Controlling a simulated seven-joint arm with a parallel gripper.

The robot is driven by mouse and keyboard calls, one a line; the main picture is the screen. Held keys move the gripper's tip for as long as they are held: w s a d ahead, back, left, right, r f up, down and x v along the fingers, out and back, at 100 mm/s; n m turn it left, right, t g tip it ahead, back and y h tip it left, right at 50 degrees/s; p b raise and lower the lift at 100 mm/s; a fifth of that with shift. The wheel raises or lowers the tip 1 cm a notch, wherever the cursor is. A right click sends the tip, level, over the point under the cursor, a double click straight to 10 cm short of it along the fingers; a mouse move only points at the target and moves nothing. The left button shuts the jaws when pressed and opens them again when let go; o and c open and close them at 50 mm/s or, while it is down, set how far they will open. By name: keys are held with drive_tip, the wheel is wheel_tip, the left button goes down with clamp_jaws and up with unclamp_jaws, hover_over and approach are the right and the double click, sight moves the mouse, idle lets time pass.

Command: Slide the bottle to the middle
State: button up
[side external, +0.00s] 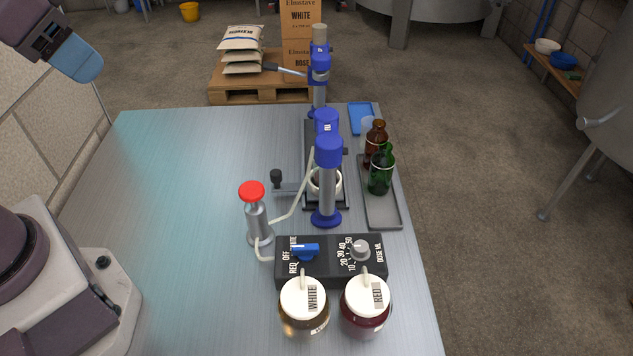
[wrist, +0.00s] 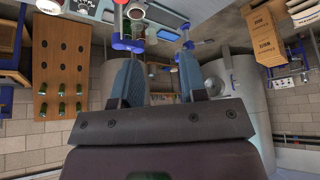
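A green bottle (side external: 381,172) and a brown bottle (side external: 375,143) stand upright on a grey tray (side external: 381,216) at the table's right side. Left of it runs a dark track (side external: 340,201) between two blue-and-grey columns, the near column (side external: 327,180) and the far column (side external: 319,75). A white ring-shaped piece (side external: 314,184) on the track is partly hidden by the near column; I cannot tell whether a bottle stands there. My gripper shows partly at the upper left (side external: 88,62), above the table and far from the bottles. In the wrist view its blue fingers (wrist: 156,80) are apart and empty.
A red-topped pump (side external: 255,215), a control box (side external: 290,270), a white-labelled jar (side external: 304,310) and a red-labelled jar (side external: 366,310) stand in front of the track. A blue tray (side external: 362,117) lies at the back right.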

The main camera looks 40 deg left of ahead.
drive_tip(key=shift+o, duration=0.4)
drive_tip(key=shift+o, duration=0.7)
drive_tip(key=shift+f, duration=0.1)
drive_tip(key=m+g, duration=0.6)
drive_tip(key=m, duration=1.2)
approach(276, 172)
drive_tip(key=f, duration=0.9)
drive_tip(key=shift+s+f, duration=0.2)
drive_tip(key=shift+f, duration=0.15)
